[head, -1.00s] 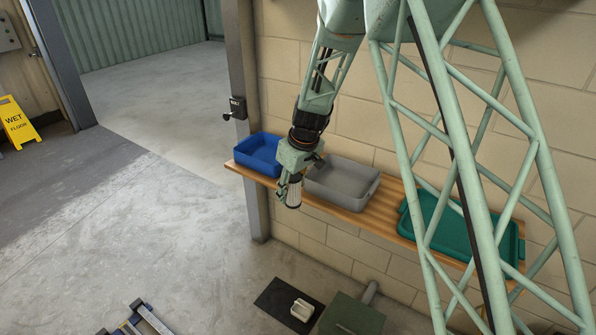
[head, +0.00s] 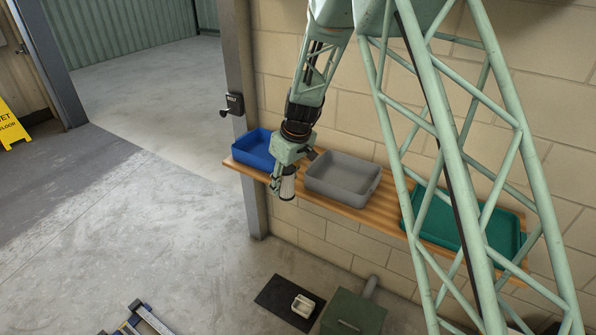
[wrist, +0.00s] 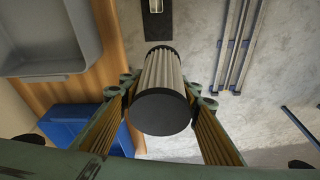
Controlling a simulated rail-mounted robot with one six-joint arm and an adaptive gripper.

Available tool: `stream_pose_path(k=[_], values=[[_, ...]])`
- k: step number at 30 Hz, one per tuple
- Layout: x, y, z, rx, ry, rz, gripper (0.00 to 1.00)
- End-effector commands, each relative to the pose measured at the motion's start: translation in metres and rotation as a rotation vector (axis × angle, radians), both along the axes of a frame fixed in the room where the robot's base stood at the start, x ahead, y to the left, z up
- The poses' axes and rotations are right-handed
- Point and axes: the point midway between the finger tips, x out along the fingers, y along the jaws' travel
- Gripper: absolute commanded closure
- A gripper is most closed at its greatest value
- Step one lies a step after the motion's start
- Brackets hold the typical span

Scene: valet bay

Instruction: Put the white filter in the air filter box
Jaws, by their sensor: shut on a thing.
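The white filter (head: 287,187) is a pleated cylinder with dark end caps. My gripper (head: 281,184) is shut on it and holds it in the air near the front edge of the wooden shelf. In the wrist view the filter (wrist: 160,85) sits between both fingers (wrist: 162,112), one dark cap facing the camera. No box is plainly marked as the air filter box.
The wooden shelf (head: 390,223) carries a blue bin (head: 251,158), a grey bin (head: 330,190) and a green tray (head: 462,243). A green box (head: 350,316) with a pipe stands beside the mat (head: 276,295). Blue-and-grey rails (head: 150,318) lie lower left. Open floor is at left.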

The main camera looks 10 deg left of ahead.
Motion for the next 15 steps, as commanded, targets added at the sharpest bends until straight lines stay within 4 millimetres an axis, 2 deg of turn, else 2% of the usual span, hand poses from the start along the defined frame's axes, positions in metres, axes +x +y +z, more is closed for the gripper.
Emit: stream_pose_path(k=[15], values=[[0.079, -0.011, -0.008, 0.001, -0.002, -0.002, 0.84]])
